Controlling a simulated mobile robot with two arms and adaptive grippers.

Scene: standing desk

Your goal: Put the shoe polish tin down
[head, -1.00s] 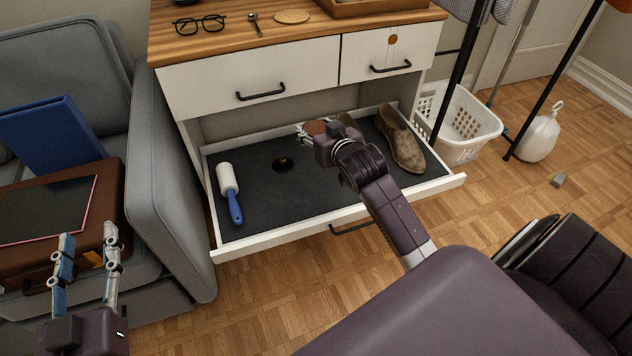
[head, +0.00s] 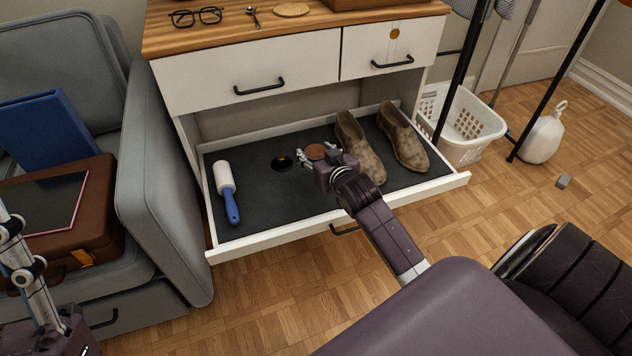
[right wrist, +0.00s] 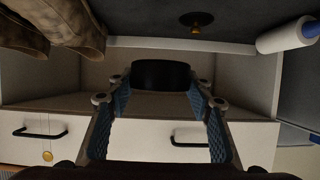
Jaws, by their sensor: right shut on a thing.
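The shoe polish tin (head: 315,151) is a short round tin with a brown top and dark side. My right gripper (head: 318,158) is shut on it, above the open drawer (head: 255,205) and left of the shoes. In the right wrist view the dark tin (right wrist: 160,75) sits between the fingertips of my right gripper (right wrist: 158,92). Whether the tin touches the drawer floor is hard to tell. My left gripper (head: 15,245) is at the left edge, partly cut off, by the brown case.
In the drawer are a lint roller (head: 228,190), a dark disc with a brass knob (head: 282,163) and two brown shoes (head: 360,145) (head: 402,138). The armchair (head: 165,170) stands close on the left.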

